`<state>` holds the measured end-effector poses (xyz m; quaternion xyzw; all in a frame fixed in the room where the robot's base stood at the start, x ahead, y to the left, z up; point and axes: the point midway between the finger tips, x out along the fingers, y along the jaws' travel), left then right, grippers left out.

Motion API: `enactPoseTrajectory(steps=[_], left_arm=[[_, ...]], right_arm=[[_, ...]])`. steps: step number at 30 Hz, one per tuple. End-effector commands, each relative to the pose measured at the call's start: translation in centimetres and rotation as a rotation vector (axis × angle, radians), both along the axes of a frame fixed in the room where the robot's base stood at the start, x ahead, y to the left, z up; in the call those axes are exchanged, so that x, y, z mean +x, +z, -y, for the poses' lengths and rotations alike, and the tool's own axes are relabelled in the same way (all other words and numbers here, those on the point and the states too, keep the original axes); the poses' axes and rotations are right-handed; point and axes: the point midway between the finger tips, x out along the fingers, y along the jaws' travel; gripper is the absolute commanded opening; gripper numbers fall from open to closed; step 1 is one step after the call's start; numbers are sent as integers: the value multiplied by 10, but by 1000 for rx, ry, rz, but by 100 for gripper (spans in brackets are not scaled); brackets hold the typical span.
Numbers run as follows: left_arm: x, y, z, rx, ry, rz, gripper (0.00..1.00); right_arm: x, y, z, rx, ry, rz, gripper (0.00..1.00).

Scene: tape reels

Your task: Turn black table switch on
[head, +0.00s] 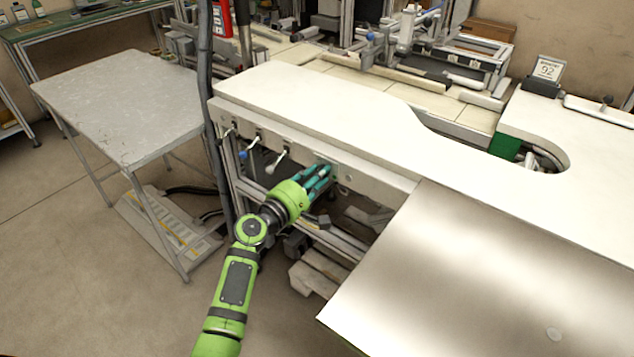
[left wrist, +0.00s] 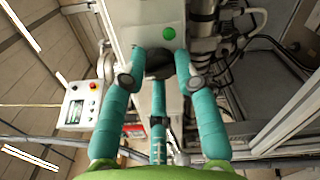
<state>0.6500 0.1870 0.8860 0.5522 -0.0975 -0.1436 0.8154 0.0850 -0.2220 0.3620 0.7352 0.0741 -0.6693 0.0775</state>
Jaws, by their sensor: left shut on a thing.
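My left gripper (head: 326,172) is at the front edge of the long white table (head: 318,106), with its teal fingers against the panel under the tabletop. In the left wrist view its fingers (left wrist: 160,57) are closed around a dark knob (left wrist: 159,68), which looks like the black table switch. The knob sits just below a light plate (left wrist: 158,25) with a green dot. In the head view the fingers hide the switch. The direction it is turned cannot be told. My right gripper is not in view.
Levers with white (head: 277,163) and blue (head: 243,155) ends hang from the same front edge, left of my gripper. A metal sheet (head: 480,290) extends at the right. A grey side table (head: 125,100) stands at the left, with open floor in front.

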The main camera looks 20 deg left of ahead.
Motion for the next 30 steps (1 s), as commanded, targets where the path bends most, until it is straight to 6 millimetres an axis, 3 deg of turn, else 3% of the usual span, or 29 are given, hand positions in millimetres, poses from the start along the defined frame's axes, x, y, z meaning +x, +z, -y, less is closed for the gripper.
enactPoseTrajectory(steps=[12, 30], left_arm=[[0, -2, -2, 375, 2, 136, 0], [0, 0, -1, 726, 3, 263, 0]], right_arm=[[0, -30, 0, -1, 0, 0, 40], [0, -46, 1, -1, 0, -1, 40]])
